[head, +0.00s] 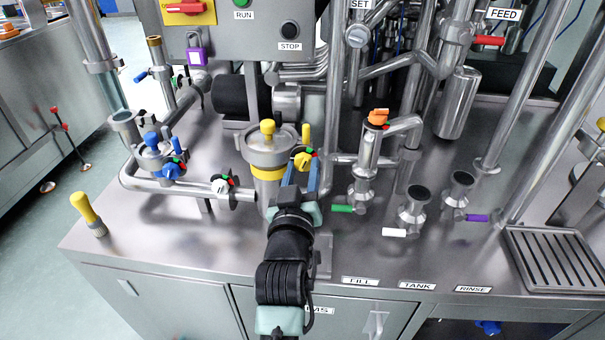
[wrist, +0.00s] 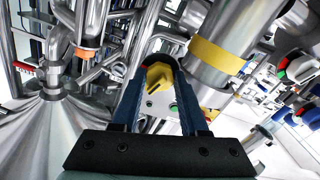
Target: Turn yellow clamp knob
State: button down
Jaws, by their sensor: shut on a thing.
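The yellow clamp knob (head: 302,160) is on the right side of the steel canister with a yellow band (head: 268,173). My gripper (head: 302,168) reaches it from the front, its two blue fingers pointing away from me. In the wrist view the yellow knob (wrist: 158,77) lies between the fingertips of my gripper (wrist: 160,72), which is shut on it. The fingers hide parts of the knob's sides. Another yellow knob (head: 267,127) stands on top of the canister lid.
A blue-knobbed valve (head: 151,139) and pipes stand left of the canister. An orange-topped valve (head: 377,118) with a green handle (head: 342,209) stands close to the right. The front counter is mostly clear.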

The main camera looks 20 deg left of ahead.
jog(key=shift+m, duration=0.5)
jog(key=shift+c, duration=2.1)
grip_release()
jog(key=shift+a, duration=0.1)
jog(key=shift+n, duration=0.3)
